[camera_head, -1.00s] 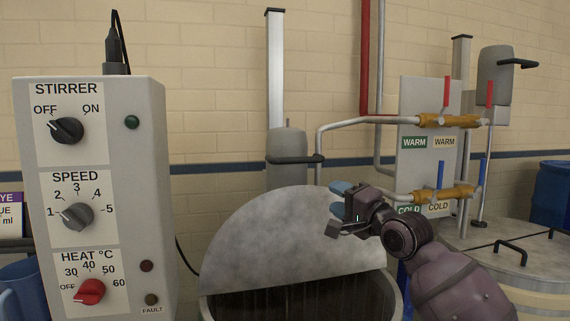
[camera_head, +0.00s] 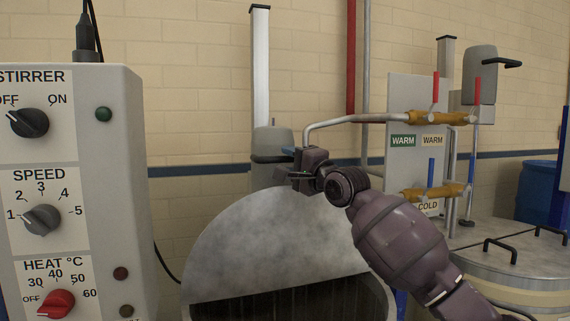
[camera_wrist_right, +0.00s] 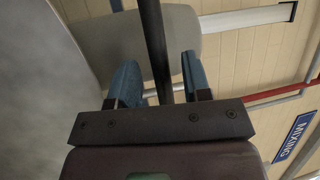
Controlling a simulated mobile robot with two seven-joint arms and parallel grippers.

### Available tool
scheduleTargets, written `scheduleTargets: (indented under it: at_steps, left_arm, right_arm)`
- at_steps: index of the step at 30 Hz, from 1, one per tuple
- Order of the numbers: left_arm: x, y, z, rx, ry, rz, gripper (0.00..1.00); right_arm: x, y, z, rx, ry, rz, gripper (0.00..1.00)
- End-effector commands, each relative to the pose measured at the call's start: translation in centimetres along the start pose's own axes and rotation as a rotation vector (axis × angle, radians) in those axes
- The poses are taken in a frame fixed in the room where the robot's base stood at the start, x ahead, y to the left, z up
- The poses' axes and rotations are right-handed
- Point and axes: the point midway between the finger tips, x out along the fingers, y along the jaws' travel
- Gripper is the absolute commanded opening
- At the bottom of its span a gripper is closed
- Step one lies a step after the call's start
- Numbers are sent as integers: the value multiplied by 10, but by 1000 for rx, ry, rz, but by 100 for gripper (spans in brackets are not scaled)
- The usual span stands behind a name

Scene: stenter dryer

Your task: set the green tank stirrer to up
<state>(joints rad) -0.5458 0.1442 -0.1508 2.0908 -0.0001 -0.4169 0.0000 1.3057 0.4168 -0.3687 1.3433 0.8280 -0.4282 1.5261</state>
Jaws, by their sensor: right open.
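A grey stirrer head (camera_head: 271,140) sits low on a pale upright post (camera_head: 260,70) behind the near tank with the half-raised lid. Its dark handle bar (camera_head: 268,159) sticks out to the right. My right gripper (camera_head: 290,160) is at this handle in the head view, partly covering it. In the right wrist view the handle (camera_wrist_right: 155,45) runs between the two blue fingers of the gripper (camera_wrist_right: 160,75), which are apart with gaps on both sides. The grey stirrer head (camera_wrist_right: 110,40) lies just beyond. I cannot tell which tank is green. My left gripper is out of view.
A control box (camera_head: 105,180) with stirrer, speed and heat knobs stands at the left. The tilted metal lid (camera_head: 265,245) is below my gripper. Pipes with red- and blue-handled valves (camera_head: 436,117) and a second raised stirrer head (camera_head: 479,75) are at the right.

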Motion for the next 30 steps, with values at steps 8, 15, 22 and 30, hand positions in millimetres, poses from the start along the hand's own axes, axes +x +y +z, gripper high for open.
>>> scheduleTargets:
  at_steps: [8, 15, 22, 30]
  left_arm:
    - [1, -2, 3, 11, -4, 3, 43]
    - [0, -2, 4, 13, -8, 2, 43]
    - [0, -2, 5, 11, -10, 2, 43]
    - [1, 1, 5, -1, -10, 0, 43]
  right_arm:
    - [18, 1, 0, 0, 1, 1, 44]
    - [20, 0, 0, -1, 1, 0, 44]
    - [20, 0, 0, 0, 1, 0, 24]
    - [20, 0, 0, 0, 1, 0, 0]
